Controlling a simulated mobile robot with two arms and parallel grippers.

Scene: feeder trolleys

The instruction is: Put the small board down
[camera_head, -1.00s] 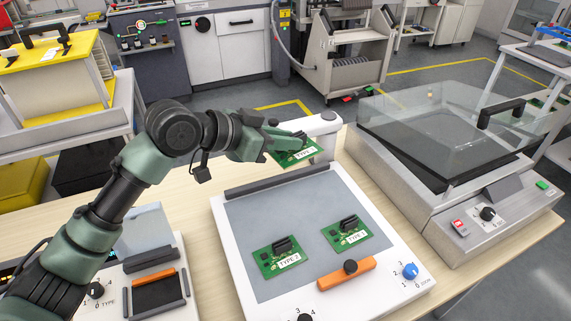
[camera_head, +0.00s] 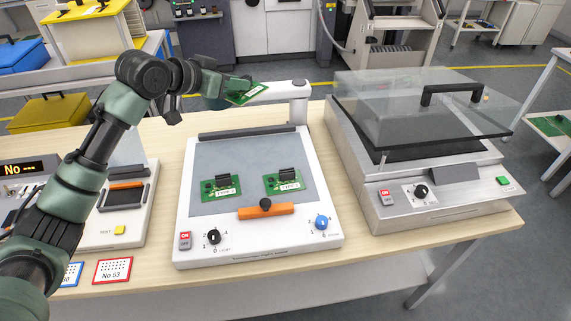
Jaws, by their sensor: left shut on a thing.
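My left gripper (camera_head: 228,86) is shut on a small green board (camera_head: 249,92) with a white label. It holds the board tilted, above the back of the white inspection station (camera_head: 187,237), near the station's white arm. The label is too small to read here. Two other small green boards lie flat on the station's grey surface, one on the left (camera_head: 222,189) and one on the right (camera_head: 283,186). Each has a black connector and a white label. My right gripper is not in view.
An orange bar with a black knob (camera_head: 265,209) lies along the station's front. A machine with a glass lid (camera_head: 430,200) stands to the right. A smaller device (camera_head: 125,222) stands to the left, with number cards (camera_head: 113,270) in front. Bare wooden table (camera_head: 165,140) shows between them.

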